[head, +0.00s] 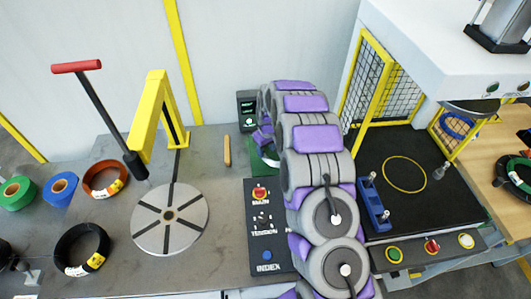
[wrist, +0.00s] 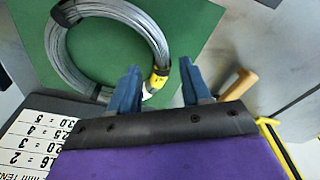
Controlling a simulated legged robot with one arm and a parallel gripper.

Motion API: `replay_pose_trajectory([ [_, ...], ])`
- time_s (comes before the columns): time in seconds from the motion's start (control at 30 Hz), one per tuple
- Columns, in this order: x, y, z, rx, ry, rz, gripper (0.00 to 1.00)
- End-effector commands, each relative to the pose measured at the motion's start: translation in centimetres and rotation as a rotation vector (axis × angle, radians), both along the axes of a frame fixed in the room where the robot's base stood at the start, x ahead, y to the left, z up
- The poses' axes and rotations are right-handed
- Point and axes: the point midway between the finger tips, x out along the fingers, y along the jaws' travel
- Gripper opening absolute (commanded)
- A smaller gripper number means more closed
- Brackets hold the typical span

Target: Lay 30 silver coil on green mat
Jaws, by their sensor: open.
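A silver wire coil (wrist: 56,52) with a yellow and white tag lies over the green mat (wrist: 200,22) in the wrist view and looks flat on it. My gripper (wrist: 159,68) is open, its two blue fingers apart. The left finger overlaps the coil's lower right edge in the picture; the tag shows between the fingers. The right finger is clear of the coil. I cannot tell whether a finger touches the coil. In the head view, my arm hides the coil and most of the green mat (head: 260,160).
A wooden handle (wrist: 240,84) lies right of the mat. In the head view, a slotted turntable (head: 150,232), an orange coil (head: 104,165) and a black coil (head: 70,258) are left. A control panel (head: 263,240) stands beside my arm; a yellow-framed press (head: 372,75) is right.

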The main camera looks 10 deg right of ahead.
Motion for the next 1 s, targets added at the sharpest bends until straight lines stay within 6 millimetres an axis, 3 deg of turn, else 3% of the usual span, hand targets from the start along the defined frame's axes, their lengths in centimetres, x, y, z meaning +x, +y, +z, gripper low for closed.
replay_pose_trajectory([
  [0.1, -0.2, -0.3, 2.9, 0.002, -0.003, -0.001, 0.48],
  [0.3, -0.6, -0.4, 6.3, 0.000, -0.001, -0.001, 0.48],
  [0.67, -1.3, -0.4, 8.1, 0.001, 0.005, -0.006, 0.48],
  [0.83, -4.3, -0.4, 11.6, 0.011, 0.024, -0.035, 0.48],
  [1.0, -9.3, -0.8, 16.1, 0.020, 0.057, -0.080, 0.48],
])
